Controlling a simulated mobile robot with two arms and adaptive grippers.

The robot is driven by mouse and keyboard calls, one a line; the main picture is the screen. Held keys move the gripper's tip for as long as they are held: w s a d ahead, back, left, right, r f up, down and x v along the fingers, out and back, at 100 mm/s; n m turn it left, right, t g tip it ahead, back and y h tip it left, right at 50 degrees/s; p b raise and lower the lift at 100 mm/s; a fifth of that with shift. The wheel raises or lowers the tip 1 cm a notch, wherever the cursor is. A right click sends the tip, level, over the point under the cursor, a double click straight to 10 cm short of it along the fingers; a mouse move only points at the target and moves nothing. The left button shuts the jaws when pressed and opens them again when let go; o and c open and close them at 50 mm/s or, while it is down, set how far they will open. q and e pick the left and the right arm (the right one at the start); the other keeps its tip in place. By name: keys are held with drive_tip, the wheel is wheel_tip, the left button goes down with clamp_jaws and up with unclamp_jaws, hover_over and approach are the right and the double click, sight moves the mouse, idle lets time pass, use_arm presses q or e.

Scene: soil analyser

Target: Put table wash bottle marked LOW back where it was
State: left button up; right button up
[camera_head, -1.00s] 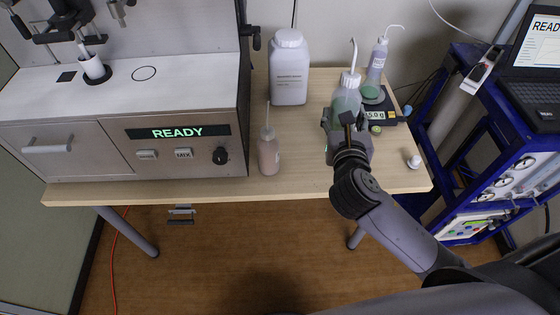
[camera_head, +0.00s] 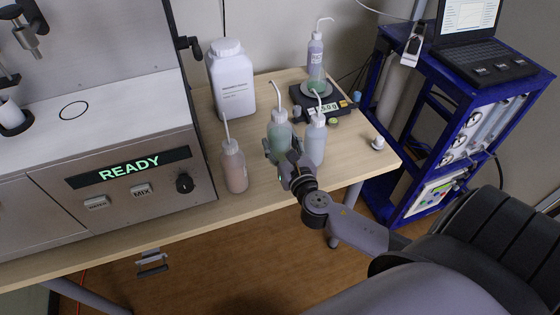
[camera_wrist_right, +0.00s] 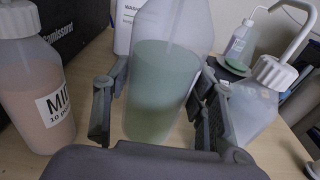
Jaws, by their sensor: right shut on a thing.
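My right gripper (camera_head: 284,163) is shut on a wash bottle with green liquid (camera_head: 279,138), upright over the right part of the table. In the right wrist view the green bottle (camera_wrist_right: 158,85) stands between the two fingers; its label does not show. A pale wash bottle (camera_head: 315,145) stands just right of it. A pinkish wash bottle (camera_head: 234,168), marked MID in the right wrist view (camera_wrist_right: 35,95), stands to the left. Another wash bottle (camera_head: 316,62) stands on the balance. I cannot read LOW on any bottle. My left gripper is not in view.
The analyser (camera_head: 130,175) with its READY display fills the left of the table. A large white jug (camera_head: 231,82) stands behind the bottles. The balance (camera_head: 332,108) is at the back right, with small caps (camera_head: 378,143) nearby. A blue cart (camera_head: 450,90) carries a laptop.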

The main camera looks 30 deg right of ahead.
sight(281, 157)
drive_tip(key=shift+f, duration=0.75)
wheel_tip(281, 157, down, 4)
drive_tip(key=shift+f+b, duration=0.1)
drive_tip(key=shift+b, duration=0.9)
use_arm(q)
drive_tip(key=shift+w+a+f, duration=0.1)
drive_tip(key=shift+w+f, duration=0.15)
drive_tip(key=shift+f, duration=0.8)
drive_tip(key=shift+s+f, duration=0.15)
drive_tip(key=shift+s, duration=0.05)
use_arm(e)
drive_tip(key=o, duration=0.8)
drive_tip(key=shift+f, duration=0.1)
drive_tip(key=shift+o, duration=0.2)
